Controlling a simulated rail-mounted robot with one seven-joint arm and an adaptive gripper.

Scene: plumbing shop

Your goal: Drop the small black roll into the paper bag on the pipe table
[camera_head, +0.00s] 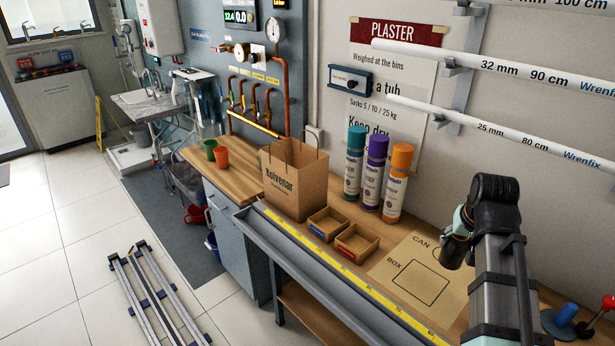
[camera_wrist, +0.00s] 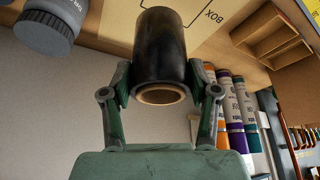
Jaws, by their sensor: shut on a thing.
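The black roll (camera_wrist: 162,45), a dark cylinder with a pale brown ring at its open end, is in my gripper (camera_wrist: 162,88) in the wrist view. The two green fingers press on it from both sides. In the head view my gripper is small and partly hidden by my arm; a dark end (camera_head: 453,250) shows above the marked board. The brown paper bag (camera_head: 294,185), lettered Kolvenar, stands upright and open with handles on the wooden table (camera_head: 330,215). It is well to the left of my gripper, which is apart from it.
Two small open boxes (camera_head: 357,241) and three upright tubes, one an orange-topped tube (camera_head: 397,182), stand between bag and gripper. The marked board (camera_head: 420,280) lies beneath. A grey labelled container (camera_wrist: 45,32) shows in the wrist view. Green and orange cups (camera_head: 221,157) stand left of the bag.

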